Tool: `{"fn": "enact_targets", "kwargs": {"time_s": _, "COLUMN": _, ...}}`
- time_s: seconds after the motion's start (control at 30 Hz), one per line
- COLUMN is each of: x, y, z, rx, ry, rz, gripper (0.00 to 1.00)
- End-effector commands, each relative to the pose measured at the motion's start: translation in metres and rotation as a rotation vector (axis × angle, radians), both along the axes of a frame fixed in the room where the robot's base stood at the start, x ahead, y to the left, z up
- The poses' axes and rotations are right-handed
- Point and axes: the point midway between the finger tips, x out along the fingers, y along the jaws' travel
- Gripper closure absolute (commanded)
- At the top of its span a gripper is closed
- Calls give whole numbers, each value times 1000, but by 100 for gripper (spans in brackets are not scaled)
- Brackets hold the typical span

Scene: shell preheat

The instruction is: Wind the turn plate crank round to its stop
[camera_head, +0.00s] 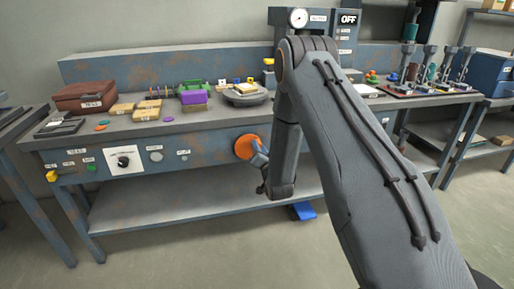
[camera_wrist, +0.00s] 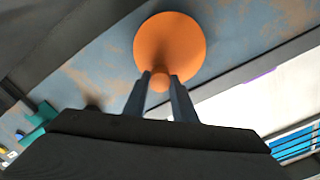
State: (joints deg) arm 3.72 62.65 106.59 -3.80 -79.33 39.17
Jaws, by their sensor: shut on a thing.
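The turn plate crank is an orange disc (camera_head: 246,146) on the front panel of the blue workbench in the head view. The same orange disc (camera_wrist: 170,45) fills the upper middle of the wrist view, with a small orange handle (camera_wrist: 159,82) sticking out from its lower part. My gripper (camera_wrist: 160,86) has its two fingers on either side of that handle and is shut on it. In the head view my gripper (camera_head: 259,153) is at the disc's lower right and is partly hidden by my arm. The round turn plate (camera_head: 245,97) sits on the bench top above the crank.
The front panel of the bench also carries a dial (camera_head: 124,160) and a yellow knob (camera_head: 52,176) at left. A brown case (camera_head: 85,96) and several small blocks lie on top. A lower shelf (camera_head: 170,208) runs beneath. A box marked OFF (camera_head: 347,19) stands behind my arm.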

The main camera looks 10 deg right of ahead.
Motion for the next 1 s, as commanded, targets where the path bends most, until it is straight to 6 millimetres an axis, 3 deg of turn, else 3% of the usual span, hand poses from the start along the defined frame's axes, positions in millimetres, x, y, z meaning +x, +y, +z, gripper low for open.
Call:
{"fn": "enact_targets", "kwargs": {"time_s": 0.5, "x": 0, "y": -8, "z": -19, "rx": 450, "ry": 3, "rz": -1, "gripper": 98}}
{"fn": "enact_targets", "kwargs": {"time_s": 1.0, "x": -1, "y": -8, "z": -27, "rx": 645, "ry": 4, "rz": -1, "gripper": 98}}
